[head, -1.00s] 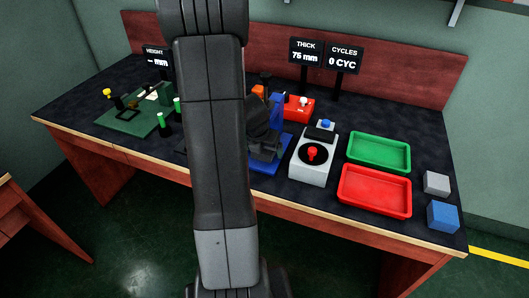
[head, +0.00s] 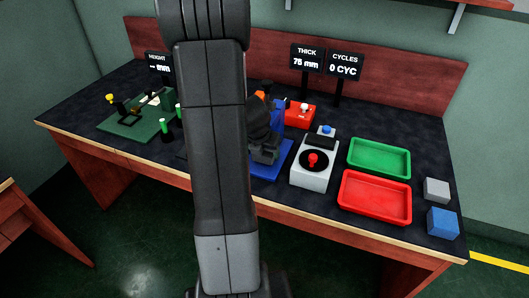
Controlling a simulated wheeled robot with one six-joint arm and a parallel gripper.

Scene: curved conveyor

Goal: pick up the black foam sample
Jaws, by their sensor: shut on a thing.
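My gripper (head: 265,150) is a dark shape at the blue fixture (head: 285,158), just right of my arm. My arm covers part of it. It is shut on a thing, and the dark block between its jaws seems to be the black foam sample. Its outline blends with the black fingers, so I cannot make out its edges or whether it touches the fixture. A grey block (head: 437,189) and a blue block (head: 442,222) lie at the bench's right end.
Right of the fixture stand a grey box with a red knob (head: 311,170), a green tray (head: 379,158) and a red tray (head: 375,197). A red box (head: 300,116) and displays reading 75 mm (head: 306,57) and 0 CYC (head: 345,65) are behind. A green board (head: 125,125) is at left.

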